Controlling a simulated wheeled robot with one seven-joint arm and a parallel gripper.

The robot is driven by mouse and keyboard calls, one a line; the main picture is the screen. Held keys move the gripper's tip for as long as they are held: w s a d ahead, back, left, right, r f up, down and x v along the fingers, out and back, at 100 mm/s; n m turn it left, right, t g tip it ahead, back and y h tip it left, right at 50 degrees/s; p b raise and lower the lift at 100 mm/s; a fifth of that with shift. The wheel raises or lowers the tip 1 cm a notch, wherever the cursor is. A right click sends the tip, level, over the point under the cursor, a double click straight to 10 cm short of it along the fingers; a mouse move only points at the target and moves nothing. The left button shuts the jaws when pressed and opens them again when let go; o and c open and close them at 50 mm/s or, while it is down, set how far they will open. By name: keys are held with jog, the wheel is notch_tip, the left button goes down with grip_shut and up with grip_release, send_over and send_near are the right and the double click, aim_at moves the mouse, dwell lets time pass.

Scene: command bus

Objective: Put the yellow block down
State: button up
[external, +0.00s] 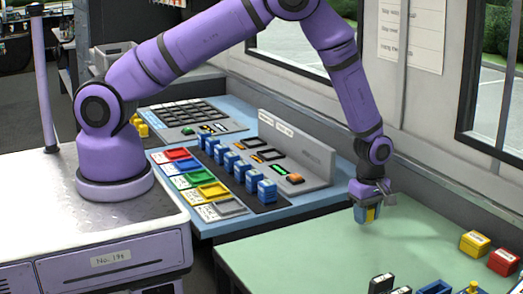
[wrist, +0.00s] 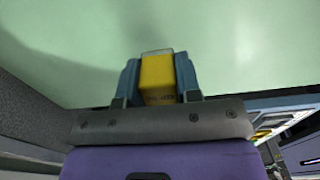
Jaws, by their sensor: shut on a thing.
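The yellow block (wrist: 158,78) is between the two blue fingers of my gripper (wrist: 158,85) in the wrist view, with some dark lettering on its near face. The gripper is shut on the block. I cannot tell exactly how high the block is above the green surface.
A yellow block (external: 474,243) and a red block (external: 503,262) sit at the table's right. Dark and blue items stand at the front edge. A blue console (external: 225,222) with colored trays and a grey panel (external: 300,150) lies to the left. The table's middle is clear.

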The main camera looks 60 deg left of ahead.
jog(key=shift+f, duration=1.2)
jog(key=shift+f, duration=0.1)
jog(key=o, duration=0.9)
